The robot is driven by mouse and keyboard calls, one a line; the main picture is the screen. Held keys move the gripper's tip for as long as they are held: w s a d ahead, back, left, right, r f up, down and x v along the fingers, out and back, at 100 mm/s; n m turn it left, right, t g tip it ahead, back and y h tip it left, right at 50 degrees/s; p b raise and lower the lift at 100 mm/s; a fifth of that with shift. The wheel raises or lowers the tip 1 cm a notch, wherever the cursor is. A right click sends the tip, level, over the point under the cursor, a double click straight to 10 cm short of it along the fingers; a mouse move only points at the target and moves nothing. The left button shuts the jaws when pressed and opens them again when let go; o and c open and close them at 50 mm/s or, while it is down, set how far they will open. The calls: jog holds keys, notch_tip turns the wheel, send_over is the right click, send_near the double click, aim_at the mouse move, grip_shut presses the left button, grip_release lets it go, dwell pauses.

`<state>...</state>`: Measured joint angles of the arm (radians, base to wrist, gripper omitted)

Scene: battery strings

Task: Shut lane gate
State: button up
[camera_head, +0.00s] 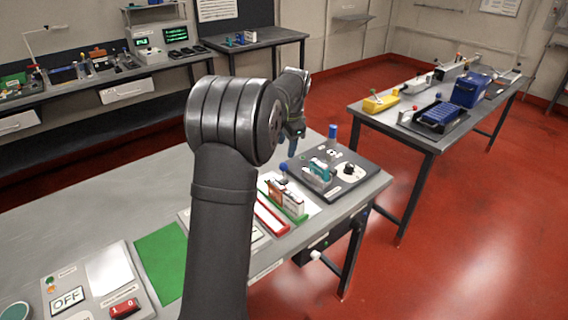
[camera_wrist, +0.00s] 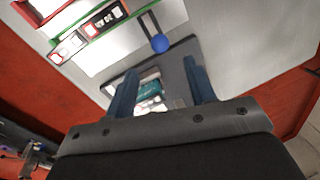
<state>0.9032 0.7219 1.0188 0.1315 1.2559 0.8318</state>
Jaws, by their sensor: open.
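A blue ball knob (camera_head: 283,167) stands at the far end of the lane strip; it is probably the lane gate's handle. In the wrist view the blue knob (camera_wrist: 160,43) sits at the end of a short grey bar (camera_wrist: 150,23), beside the green-edged lane (camera_wrist: 88,38) that holds red and white blocks. Whether the gate is open or shut I cannot tell. My gripper (camera_head: 292,146) is above the far part of the bench, near the knob. In the wrist view my gripper (camera_wrist: 162,85) has its two blue fingers apart, with nothing held between them. The knob lies beyond the fingertips.
A dark board (camera_head: 345,192) with a teal part (camera_head: 318,172) and a white round dial (camera_head: 351,173) lies right of the lane. A blue cylinder (camera_head: 332,132) stands behind it. A green mat (camera_head: 160,262) and switch panel (camera_head: 92,284) are at front left.

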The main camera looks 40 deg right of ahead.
aim_at(284, 163)
jog(key=f, duration=0.3)
jog(key=w+f, duration=0.1)
jog(key=f, duration=0.4)
jog(key=shift+w+d+f, duration=0.15)
jog(key=shift+w+f, duration=0.2)
grip_shut()
